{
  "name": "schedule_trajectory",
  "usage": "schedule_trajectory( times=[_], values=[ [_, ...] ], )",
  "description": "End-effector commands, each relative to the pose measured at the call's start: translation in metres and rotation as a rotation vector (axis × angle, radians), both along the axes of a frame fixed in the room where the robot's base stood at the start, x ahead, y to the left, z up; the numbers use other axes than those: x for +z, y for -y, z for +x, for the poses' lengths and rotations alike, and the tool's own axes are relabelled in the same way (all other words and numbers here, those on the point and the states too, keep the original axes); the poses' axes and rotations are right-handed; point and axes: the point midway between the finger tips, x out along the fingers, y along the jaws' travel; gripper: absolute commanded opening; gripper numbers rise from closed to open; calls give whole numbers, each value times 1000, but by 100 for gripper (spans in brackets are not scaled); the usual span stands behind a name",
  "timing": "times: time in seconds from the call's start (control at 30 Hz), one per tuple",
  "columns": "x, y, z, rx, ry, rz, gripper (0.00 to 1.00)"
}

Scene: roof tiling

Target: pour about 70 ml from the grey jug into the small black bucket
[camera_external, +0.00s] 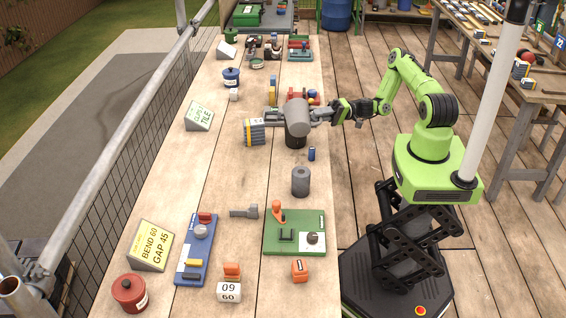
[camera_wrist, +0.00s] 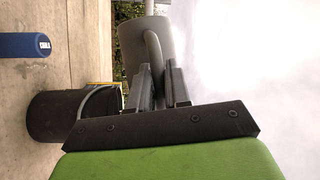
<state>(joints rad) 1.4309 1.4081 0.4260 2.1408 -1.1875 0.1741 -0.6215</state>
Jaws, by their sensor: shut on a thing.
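The grey jug (camera_external: 297,112) is held above the bench, over the small black bucket (camera_external: 296,141). My gripper (camera_external: 321,115) reaches in from the right and is shut on the jug's handle. In the wrist view, the jug (camera_wrist: 131,48) shows beyond the gripper fingers (camera_wrist: 163,88), with its curved handle between them. The wrist picture is turned sideways, with the bench on its left. The black bucket (camera_wrist: 55,118) with its thin wire handle stands below the jug there. The jug's tilt is hard to judge. No stream shows, and the insides of jug and bucket are hidden.
A blue chalk bottle (camera_external: 311,154) stands just right of the bucket; a grey cylinder (camera_external: 300,181) stands nearer the camera. A grey-and-yellow stack (camera_external: 254,132) is close on the left. A green board (camera_external: 295,232) and blue board (camera_external: 199,250) lie nearer the camera.

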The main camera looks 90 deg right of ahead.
Motion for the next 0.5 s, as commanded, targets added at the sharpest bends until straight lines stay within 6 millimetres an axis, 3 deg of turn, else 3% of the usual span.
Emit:
schedule_trajectory(
  times=[0.5],
  values=[
    [3,2,0,1,0,48,0]
  ],
)
